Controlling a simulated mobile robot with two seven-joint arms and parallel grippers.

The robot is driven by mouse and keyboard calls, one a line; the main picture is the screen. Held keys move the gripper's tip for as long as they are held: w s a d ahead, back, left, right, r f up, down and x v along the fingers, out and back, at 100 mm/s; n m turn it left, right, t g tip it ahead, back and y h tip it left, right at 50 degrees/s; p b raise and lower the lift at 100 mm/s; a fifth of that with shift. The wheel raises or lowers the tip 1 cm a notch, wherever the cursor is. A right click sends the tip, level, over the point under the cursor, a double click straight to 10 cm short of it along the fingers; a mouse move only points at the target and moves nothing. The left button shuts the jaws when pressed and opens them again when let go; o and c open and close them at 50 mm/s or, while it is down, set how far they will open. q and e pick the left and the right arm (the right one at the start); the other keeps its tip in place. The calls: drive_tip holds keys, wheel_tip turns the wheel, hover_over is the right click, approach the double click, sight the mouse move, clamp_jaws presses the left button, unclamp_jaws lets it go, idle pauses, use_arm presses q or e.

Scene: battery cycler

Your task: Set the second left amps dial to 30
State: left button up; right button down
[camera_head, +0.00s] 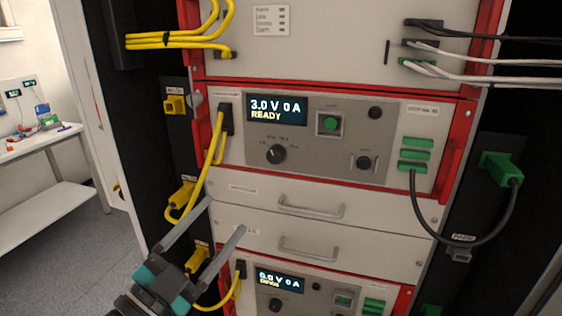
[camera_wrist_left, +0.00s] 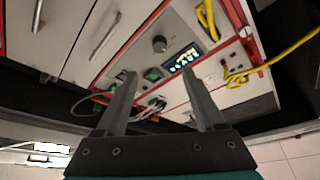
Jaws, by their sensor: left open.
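The upper cycler unit has a lit display (camera_head: 277,110) reading 3.0 V 0 A READY. Below it is a black dial (camera_head: 276,154), with a smaller dial (camera_head: 363,162) to the right; their scale marks are too small to read. The lower unit has another lit display (camera_head: 279,282) and a dial (camera_head: 275,305) near the bottom edge. My left gripper (camera_head: 225,216) is open and empty, in front of the drawers' left side and below the upper dials. In the left wrist view its fingers (camera_wrist_left: 160,88) are apart, with a dial (camera_wrist_left: 159,44) and lit display (camera_wrist_left: 183,59) beyond.
Two drawer handles (camera_head: 311,210) (camera_head: 309,250) stick out between the units. Yellow cables (camera_head: 205,165) hang at the left, close to my left gripper. A black cable (camera_head: 420,205) loops at the right to a green plug (camera_head: 500,168). A white bench (camera_head: 40,143) stands far left.

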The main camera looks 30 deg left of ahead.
use_arm(q)
drive_tip(key=b, duration=0.2)
approach(273, 159)
drive_tip(key=shift+x, duration=4.25)
drive_tip(key=shift+c, duration=0.3)
clamp_jaws()
